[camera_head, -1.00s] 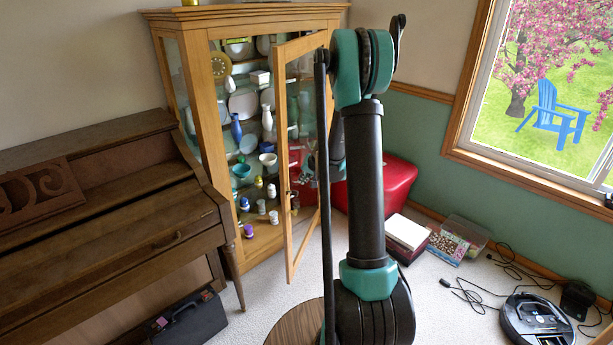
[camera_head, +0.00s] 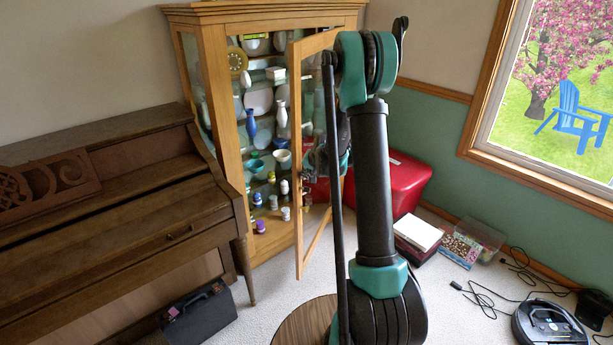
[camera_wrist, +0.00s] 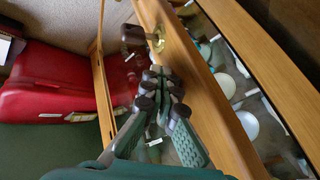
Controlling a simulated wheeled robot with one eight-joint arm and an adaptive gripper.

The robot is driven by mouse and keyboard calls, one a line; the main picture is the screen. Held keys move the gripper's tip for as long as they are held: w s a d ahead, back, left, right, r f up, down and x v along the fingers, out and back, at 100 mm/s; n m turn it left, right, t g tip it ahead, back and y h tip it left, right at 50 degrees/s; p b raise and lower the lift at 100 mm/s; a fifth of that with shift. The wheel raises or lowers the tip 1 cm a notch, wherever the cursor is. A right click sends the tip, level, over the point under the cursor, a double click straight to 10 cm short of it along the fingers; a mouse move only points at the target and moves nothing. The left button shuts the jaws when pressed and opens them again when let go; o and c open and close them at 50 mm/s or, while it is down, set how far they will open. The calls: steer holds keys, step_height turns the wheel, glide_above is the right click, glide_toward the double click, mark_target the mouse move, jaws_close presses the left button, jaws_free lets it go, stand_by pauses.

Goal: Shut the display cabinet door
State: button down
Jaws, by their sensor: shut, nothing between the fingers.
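The display cabinet (camera_head: 222,130) stands at the back with its glazed wooden door (camera_head: 298,170) swung open. The door's free edge points toward me, and its hinge side is at the cabinet's right. In the wrist view, the door's stile (camera_wrist: 205,95) runs diagonally, with a brass plate (camera_wrist: 158,40) and a dark knob (camera_wrist: 132,35). My gripper (camera_wrist: 163,75) is shut and empty, close to the stile just below the knob, in front of the glass. I cannot tell if it touches the door. In the head view, the gripper is mostly hidden behind my arm and the door.
Vases and dishes fill the cabinet shelves. A piano (camera_head: 110,220) and a dark case (camera_head: 199,315) are at left. A round wooden top (camera_head: 303,322) is in front.

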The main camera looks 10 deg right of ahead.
steer(key=w+a+m+h, duration=0.3)
steer(key=w+a+m, duration=0.3)
steer(key=w+a, duration=1.5)
steer(key=shift+w+a+r+h, duration=0.2)
steer(key=shift+w+a+h, duration=0.2)
steer(key=shift+a, duration=0.3)
steer(key=shift+r, duration=0.1)
